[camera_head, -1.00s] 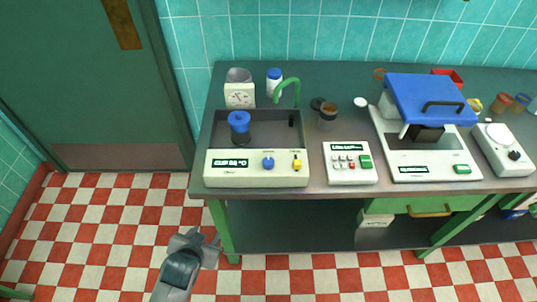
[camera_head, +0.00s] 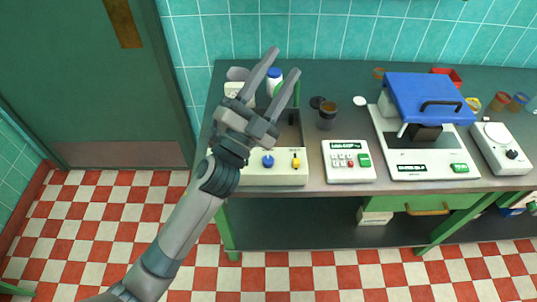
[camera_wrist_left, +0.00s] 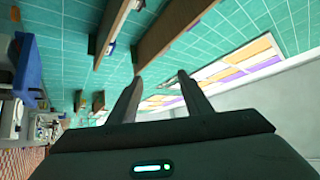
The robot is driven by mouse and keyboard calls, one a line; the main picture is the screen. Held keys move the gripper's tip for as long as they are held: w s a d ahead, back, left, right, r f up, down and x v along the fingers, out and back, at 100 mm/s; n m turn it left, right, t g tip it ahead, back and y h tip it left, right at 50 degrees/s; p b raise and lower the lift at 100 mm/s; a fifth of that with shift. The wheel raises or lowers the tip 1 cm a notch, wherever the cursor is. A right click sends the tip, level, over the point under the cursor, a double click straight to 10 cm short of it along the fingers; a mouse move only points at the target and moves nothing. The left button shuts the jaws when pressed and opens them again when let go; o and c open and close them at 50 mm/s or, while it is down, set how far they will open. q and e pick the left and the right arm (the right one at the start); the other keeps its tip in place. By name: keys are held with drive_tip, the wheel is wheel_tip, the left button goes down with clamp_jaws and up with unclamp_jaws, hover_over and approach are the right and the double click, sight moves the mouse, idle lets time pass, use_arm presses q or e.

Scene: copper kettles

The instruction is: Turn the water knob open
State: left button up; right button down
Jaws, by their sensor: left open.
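The sink unit (camera_head: 285,178) stands at the left end of the counter with a cream front panel. On the panel are a blue knob (camera_head: 268,160) and a yellow lever-like knob (camera_head: 296,161); their labels are too small to read. My left gripper (camera_head: 286,62) is raised above the sink unit, open and empty, fingers pointing up and to the right, apart from both knobs. Its open fingers (camera_wrist_left: 159,77) also show in the left wrist view, facing the wall. My arm hides the panel's left part, the blue cup in the basin and much of the green tap (camera_head: 297,95).
A white button box (camera_head: 348,175), a machine with a blue lid (camera_head: 425,97) and a small scale-like device (camera_head: 504,157) stand to the right. A dark jar (camera_head: 327,118) and a white bottle (camera_head: 274,77) stand behind. The floor before the counter is clear.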

use_arm(q)
drive_tip(key=s+d+r+m+g+h, duration=0.5)
drive_tip(key=d+m+g+h, duration=0.35)
drive_tip(key=m, duration=0.35)
drive_tip(key=s+d+f+m+g+y, duration=0.7)
drive_tip(key=s+d+m+g, duration=0.2)
drive_tip(key=m+g, duration=0.85)
drive_tip(key=w+a+f+m+t+y, duration=0.4)
drive_tip(key=w+a+f+y, duration=0.6)
drive_tip(key=a+f+y, duration=0.15)
drive_tip(key=w+a+r+t+y, duration=0.2)
drive_tip(key=w+a+y, duration=0.2)
drive_tip(key=a, duration=0.4)
drive_tip(key=shift+w+r, duration=0.25)
drive_tip(key=shift+w, duration=0.4)
